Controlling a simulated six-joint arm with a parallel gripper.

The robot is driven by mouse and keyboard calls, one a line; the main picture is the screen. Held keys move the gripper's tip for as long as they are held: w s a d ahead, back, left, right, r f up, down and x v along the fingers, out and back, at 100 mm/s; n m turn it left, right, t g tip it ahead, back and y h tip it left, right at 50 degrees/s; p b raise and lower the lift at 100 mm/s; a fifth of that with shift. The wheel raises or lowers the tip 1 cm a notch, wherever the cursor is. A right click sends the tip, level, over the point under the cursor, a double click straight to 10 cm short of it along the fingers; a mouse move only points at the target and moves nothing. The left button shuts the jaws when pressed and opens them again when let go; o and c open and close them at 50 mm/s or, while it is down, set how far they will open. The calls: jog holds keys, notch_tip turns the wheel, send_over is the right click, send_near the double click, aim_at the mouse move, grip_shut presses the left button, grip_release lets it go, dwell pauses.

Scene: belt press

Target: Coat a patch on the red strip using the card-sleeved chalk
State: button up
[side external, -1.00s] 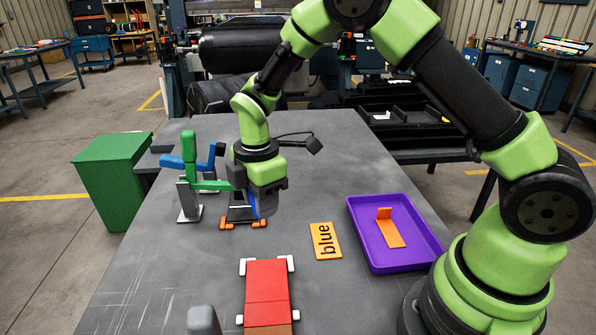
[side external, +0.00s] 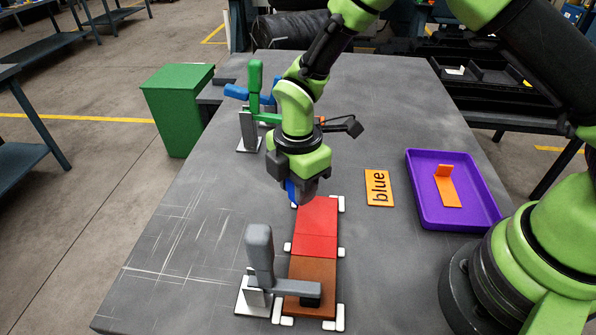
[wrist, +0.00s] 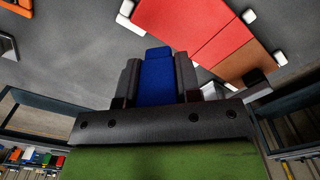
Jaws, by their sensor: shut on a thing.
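My gripper (side external: 300,188) is shut on a blue block-shaped piece (wrist: 157,76), which looks like the sleeved chalk; its tip is hard to see. It also shows as a blue edge at the fingers in the side external view (side external: 292,189). The red strip (side external: 319,217) lies flat on the table, with a seam across it and a brown strip (side external: 312,271) at its near end. My gripper is over the strip's far left corner; I cannot tell whether the blue piece touches it. In the wrist view the red strip (wrist: 185,25) is beyond the fingers.
A grey-handled clamp (side external: 260,256) stands over the brown strip's near end. White blocks edge the strips. Green-handled (side external: 254,88) and blue-handled (side external: 236,92) clamps stand farther back.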

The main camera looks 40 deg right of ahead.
aim_at(336, 214)
notch_tip(336, 214, down, 3)
jog(key=shift+r, duration=0.1)
jog(key=shift+s+d, duration=2.4)
jog(key=shift+d, duration=0.05)
jog(key=shift+w+a, duration=2.5)
jog(key=shift+s+r, duration=0.1)
jog(key=shift+r, duration=3.8)
jog(key=shift+d+f, duration=0.1)
